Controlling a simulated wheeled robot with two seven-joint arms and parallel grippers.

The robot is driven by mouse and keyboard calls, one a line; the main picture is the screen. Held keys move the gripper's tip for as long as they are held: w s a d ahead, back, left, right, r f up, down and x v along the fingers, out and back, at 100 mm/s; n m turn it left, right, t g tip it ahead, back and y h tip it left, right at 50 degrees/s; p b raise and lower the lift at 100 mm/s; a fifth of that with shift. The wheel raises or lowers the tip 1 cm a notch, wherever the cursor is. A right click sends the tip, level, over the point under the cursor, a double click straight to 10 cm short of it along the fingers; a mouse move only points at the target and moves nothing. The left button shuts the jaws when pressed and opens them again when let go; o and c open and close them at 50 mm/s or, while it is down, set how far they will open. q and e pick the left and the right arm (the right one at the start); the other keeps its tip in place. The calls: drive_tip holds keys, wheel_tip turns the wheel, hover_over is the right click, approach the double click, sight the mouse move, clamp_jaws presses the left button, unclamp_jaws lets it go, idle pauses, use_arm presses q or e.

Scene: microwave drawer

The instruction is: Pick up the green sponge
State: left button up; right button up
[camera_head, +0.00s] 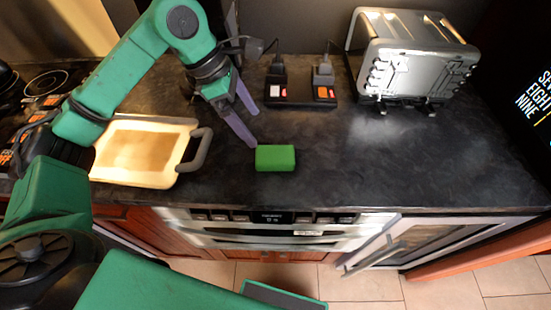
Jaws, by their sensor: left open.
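The green sponge (275,158) lies flat on the dark countertop (330,165), near its front edge. My left gripper (254,130) has two purple fingers spread apart, with nothing between them. It is just above and to the left of the sponge in the picture. The tip of its nearer finger shows close to the sponge's upper left corner; I cannot tell whether they touch. My right gripper is not in view.
A cutting board (135,122) with a grey handle lies left of the sponge. The counter right of the sponge is clear. Below is an oven front (275,232).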

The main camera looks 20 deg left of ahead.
sight(273, 154)
use_arm(q)
drive_tip(key=p+x, duration=0.4)
drive_tip(key=x, duration=0.7)
drive_tip(key=shift+s+d, duration=0.1)
drive_tip(key=shift+d, duration=0.05)
drive_tip(key=shift+f, duration=0.5)
drive_tip(key=c, duration=1.2)
drive_tip(key=shift+r, duration=0.15)
